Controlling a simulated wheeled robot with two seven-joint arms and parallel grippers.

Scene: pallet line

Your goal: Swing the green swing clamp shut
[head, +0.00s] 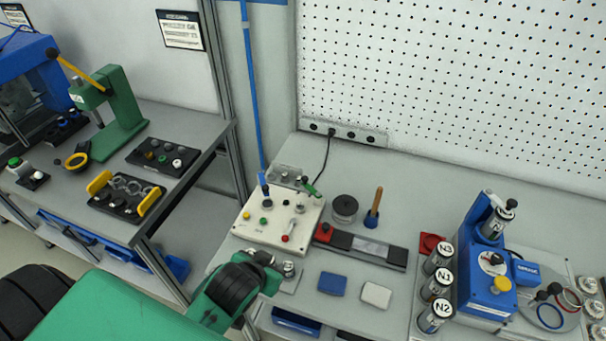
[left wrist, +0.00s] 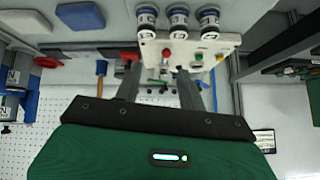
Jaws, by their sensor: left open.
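A pale fixture plate (head: 262,233) stands on the bench, with coloured knobs and small posts on top. A green lever (head: 312,188), which looks like the green swing clamp, is at its back right corner; its exact angle is too small to tell. A blue-handled lever (head: 265,184) stands at the back left. My left gripper (head: 270,260) is open at the plate's front edge, nearer to me than the green lever and apart from it. In the left wrist view, the open fingers (left wrist: 160,72) point toward the plate (left wrist: 222,42), with nothing seen held. My right gripper is out of view.
Right of the plate are a dark rail (head: 393,256) with a red block, a wooden-handled tool (head: 374,208) and a black round part (head: 344,208). Blue (head: 332,284) and white (head: 376,295) blocks lie in front. Labelled cylinders (head: 437,287) and a blue press (head: 485,285) stand further right.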

